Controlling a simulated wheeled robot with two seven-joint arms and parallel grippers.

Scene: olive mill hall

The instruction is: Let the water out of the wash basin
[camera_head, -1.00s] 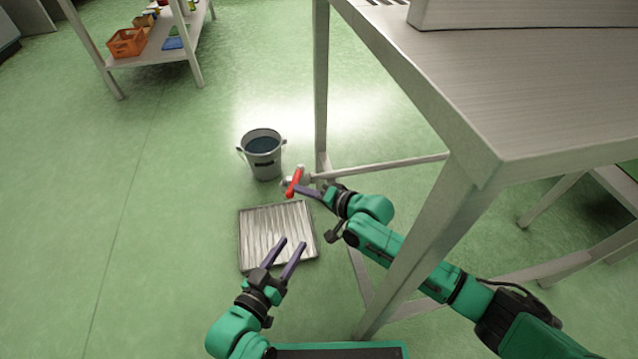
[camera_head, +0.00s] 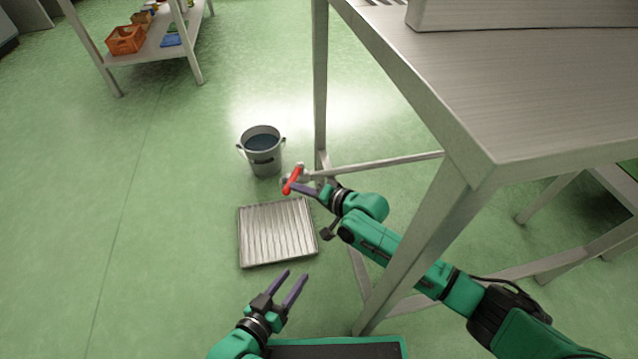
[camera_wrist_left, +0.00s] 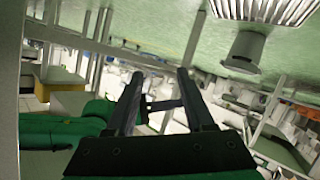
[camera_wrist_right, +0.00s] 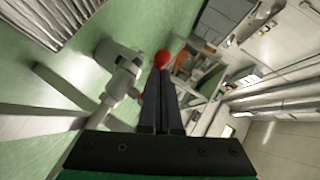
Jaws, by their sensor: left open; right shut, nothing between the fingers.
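A grey tap with a red lever (camera_head: 291,181) sits low beside the metal table's leg. My right gripper (camera_head: 297,187) is shut, its fingertips right at the red lever; I cannot tell whether they touch. In the right wrist view the red lever (camera_wrist_right: 162,59) shows just past the closed fingers and the grey tap body (camera_wrist_right: 122,73) to their left. My left gripper (camera_head: 295,276) is open and empty, low in front of the floor grate. A grey box-like wall (camera_head: 500,14), perhaps the basin, stands on the table; its inside is hidden.
A grey bucket (camera_head: 262,160) holding dark liquid stands left of the tap. A ribbed metal grate (camera_head: 277,232) lies on the floor. The table leg (camera_head: 420,235) is close to my right arm. A shelf with an orange crate (camera_head: 125,40) is far left. The left floor is clear.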

